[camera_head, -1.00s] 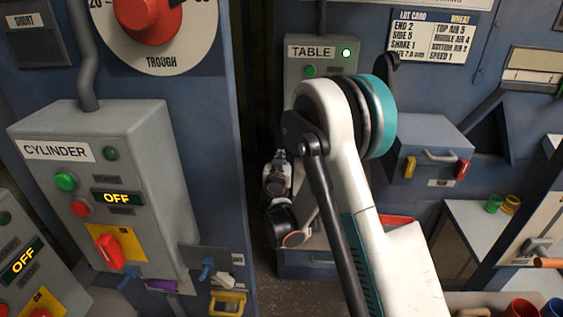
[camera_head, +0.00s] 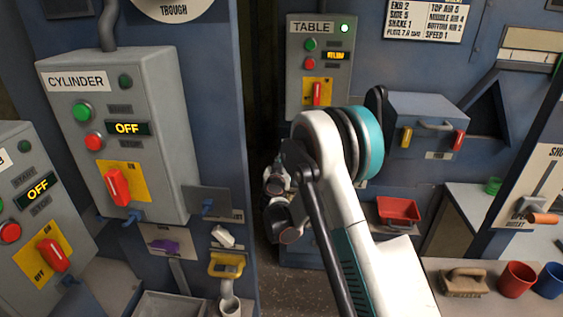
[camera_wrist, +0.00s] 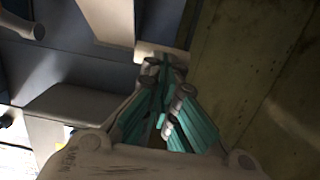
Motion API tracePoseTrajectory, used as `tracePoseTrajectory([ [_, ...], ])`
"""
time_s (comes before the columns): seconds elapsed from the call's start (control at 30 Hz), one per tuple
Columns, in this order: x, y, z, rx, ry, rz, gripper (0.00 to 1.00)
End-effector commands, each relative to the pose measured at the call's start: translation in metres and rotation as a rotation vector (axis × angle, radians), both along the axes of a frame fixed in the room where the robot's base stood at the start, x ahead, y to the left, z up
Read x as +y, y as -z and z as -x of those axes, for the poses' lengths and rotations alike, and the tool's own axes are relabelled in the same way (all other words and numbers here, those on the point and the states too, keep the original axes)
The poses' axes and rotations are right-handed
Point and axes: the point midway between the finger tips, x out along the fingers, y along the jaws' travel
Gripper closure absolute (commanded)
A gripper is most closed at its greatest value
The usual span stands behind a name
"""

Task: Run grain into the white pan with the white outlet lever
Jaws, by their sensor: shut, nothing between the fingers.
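A small white lever-like part (camera_head: 223,237) shows in the head view on the blue panel below the CYLINDER box, just above a yellow bracket (camera_head: 227,264). I cannot be sure it is the white outlet lever. A pale spout or cup (camera_head: 229,303) hangs below the bracket, cut by the bottom edge. I cannot identify the white pan. In the wrist view my gripper (camera_wrist: 160,75) is shut and empty, near a dark wall. In the head view it is dim and partly hidden behind my arm, right of the white part and apart from it.
The CYLINDER box (camera_head: 120,140) reads OFF; a purple lever (camera_head: 165,247) sits below it. The TABLE box (camera_head: 320,65) stands behind my arm. A red scoop (camera_head: 398,211), a brush (camera_head: 464,282), a red cup (camera_head: 516,279) and a blue cup (camera_head: 550,280) are at the right.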

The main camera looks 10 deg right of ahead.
Motion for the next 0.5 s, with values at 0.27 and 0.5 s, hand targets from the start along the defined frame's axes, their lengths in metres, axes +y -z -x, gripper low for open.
tracePoseTrajectory([
  [0.27,-0.001,0.021,-0.002,0.000,0.000,0.000,1.00],
  [0.5,-0.001,0.027,-0.004,0.000,0.000,0.000,1.00],
])
